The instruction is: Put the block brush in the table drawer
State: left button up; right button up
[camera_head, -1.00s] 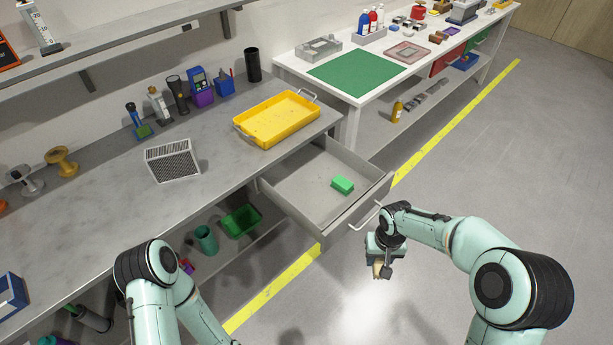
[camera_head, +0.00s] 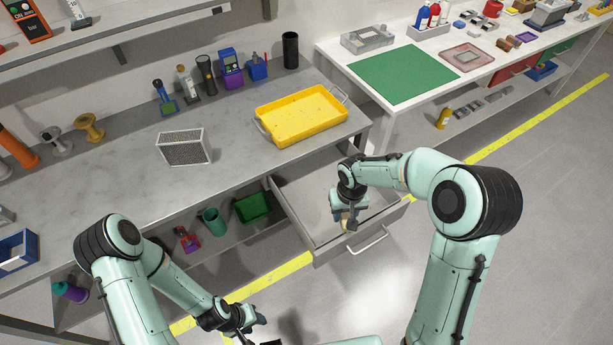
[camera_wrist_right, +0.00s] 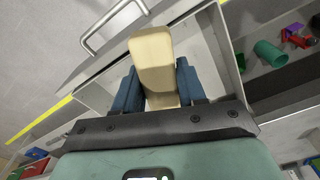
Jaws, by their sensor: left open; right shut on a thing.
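The block brush, a pale wooden block, is in my right gripper (camera_wrist_right: 158,92); in the right wrist view the brush (camera_wrist_right: 152,58) sits between the two dark blue fingers. The table drawer (camera_head: 309,200) is pulled out under the grey bench. In the head view my right gripper (camera_head: 348,216) is over the drawer, near its front, and the brush (camera_head: 345,225) shows small below it. I cannot tell its exact height above the drawer floor. My left gripper (camera_head: 250,324) is open and empty, low in front of the bench, away from the drawer.
A yellow tray (camera_head: 300,115) stands on the bench above the drawer. A green bin (camera_head: 252,208) and a green cup (camera_head: 214,222) are on the shelf below. A white table with a green mat (camera_head: 403,74) stands to the right. The floor in front is clear.

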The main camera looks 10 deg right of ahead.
aim_at(323, 186)
jog(key=i+l+u, duration=0.2)
jog(key=l+u, duration=0.2)
jog(key=i+l+u, duration=0.15)
jog(key=l+u, duration=0.15)
jog(key=u, duration=0.15)
jog(key=l+u, duration=0.3)
jog(key=k+l+u, duration=0.1)
jog(key=l+u, duration=0.25)
jog(key=k+l+u, duration=0.15)
jog(key=l+u, duration=0.15)
jog(key=l, duration=0.1)
